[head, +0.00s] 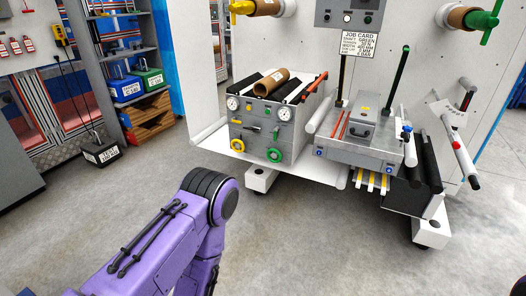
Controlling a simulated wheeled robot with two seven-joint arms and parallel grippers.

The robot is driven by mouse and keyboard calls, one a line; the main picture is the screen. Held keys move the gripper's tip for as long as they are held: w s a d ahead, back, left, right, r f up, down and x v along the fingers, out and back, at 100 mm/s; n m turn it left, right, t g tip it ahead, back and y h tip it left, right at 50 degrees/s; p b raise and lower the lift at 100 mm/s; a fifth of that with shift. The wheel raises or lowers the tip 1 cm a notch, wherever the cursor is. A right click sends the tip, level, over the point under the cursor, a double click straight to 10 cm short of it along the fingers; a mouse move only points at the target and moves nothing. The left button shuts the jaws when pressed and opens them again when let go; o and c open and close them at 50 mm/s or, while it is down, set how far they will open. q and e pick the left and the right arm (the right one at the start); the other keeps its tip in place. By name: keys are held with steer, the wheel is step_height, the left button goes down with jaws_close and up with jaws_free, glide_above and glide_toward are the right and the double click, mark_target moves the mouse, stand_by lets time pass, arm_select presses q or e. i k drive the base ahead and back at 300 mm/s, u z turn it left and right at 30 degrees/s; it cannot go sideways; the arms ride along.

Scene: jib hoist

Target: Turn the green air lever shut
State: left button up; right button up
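A grey control box (262,133) stands on the white machine base, with two round gauges on its upper front. A small green lever (275,132) shows on the right of its front face, with a small yellow lever (252,129) to its left. The green one looks tilted, but it is too small to tell its exact setting. Below them are a yellow handwheel (238,145) and a larger green handwheel (274,155). My purple left arm reaches in at the lower left, well apart from the box. Neither gripper shows.
A brown cardboard core (271,82) lies on top of the box. A grey case (361,135) stands to its right, beside black rollers. A job card (358,44) hangs above. The floor in front is clear.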

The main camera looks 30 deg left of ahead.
mark_target(275, 129)
steer(key=z, duration=0.45)
steer(key=k, duration=0.2)
steer(key=u, duration=1.45)
steer(key=i, duration=0.95)
steer(key=z, duration=0.4)
steer(key=i, duration=0.75)
steer(key=z, duration=0.55)
